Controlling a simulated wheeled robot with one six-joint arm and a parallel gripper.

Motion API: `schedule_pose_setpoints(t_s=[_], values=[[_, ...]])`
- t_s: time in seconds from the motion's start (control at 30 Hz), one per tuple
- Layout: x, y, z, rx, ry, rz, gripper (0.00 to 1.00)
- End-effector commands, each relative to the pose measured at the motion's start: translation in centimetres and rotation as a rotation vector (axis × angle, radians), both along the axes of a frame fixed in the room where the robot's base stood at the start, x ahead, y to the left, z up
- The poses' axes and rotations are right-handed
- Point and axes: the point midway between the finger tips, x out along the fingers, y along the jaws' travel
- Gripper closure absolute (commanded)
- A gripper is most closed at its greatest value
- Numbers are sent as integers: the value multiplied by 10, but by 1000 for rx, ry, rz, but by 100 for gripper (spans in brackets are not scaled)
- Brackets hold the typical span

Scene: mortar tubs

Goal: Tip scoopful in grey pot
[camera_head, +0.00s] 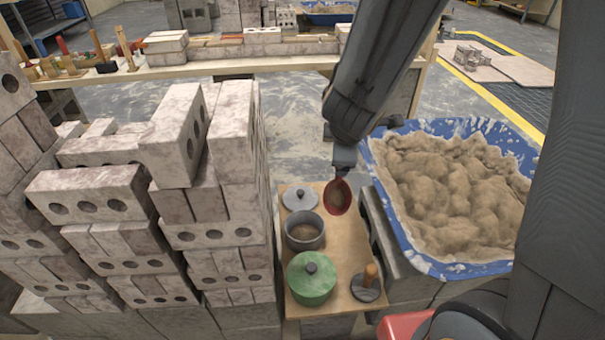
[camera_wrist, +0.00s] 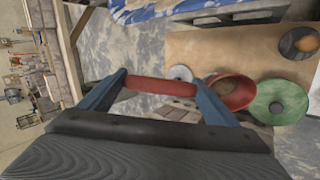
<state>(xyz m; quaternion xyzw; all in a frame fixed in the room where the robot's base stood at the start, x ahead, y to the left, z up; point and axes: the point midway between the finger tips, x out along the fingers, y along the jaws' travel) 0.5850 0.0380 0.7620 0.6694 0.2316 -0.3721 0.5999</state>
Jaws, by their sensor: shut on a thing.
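My gripper (camera_head: 344,160) is shut on the red handle of a scoop, and the handle spans between the two blue fingers in the wrist view (camera_wrist: 160,86). The red scoop (camera_head: 338,197) has brown mortar in its bowl, also seen in the wrist view (camera_wrist: 236,98). It hangs above the wooden board, up and to the right of the grey pot in the head view. The grey pot (camera_head: 304,242) is open and has some brown material inside. A blue tub (camera_head: 455,270) heaped with mortar (camera_head: 450,195) stands at the right.
On the board (camera_head: 338,262) are a grey lid (camera_head: 300,199), a green lidded pot (camera_head: 311,285) and a wooden-handled tool (camera_head: 369,281). Stacked bricks (camera_head: 190,130) rise close on the left. A bench (camera_head: 230,65) with tools and bricks runs across the back.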

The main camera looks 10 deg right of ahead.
Motion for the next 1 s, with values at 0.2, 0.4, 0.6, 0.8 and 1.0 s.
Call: schedule_pose_setpoints(t_s=[0.2, 0.4, 0.6, 0.8, 1.0], values=[[16, 36, -37, 16, 60, 90, 66], [24, 56, -48, 21, 96, 143, 66], [31, 71, -57, 21, 124, 179, 66], [38, 83, -62, 20, 146, 209, 66], [40, 89, -63, 19, 160, 226, 66]])
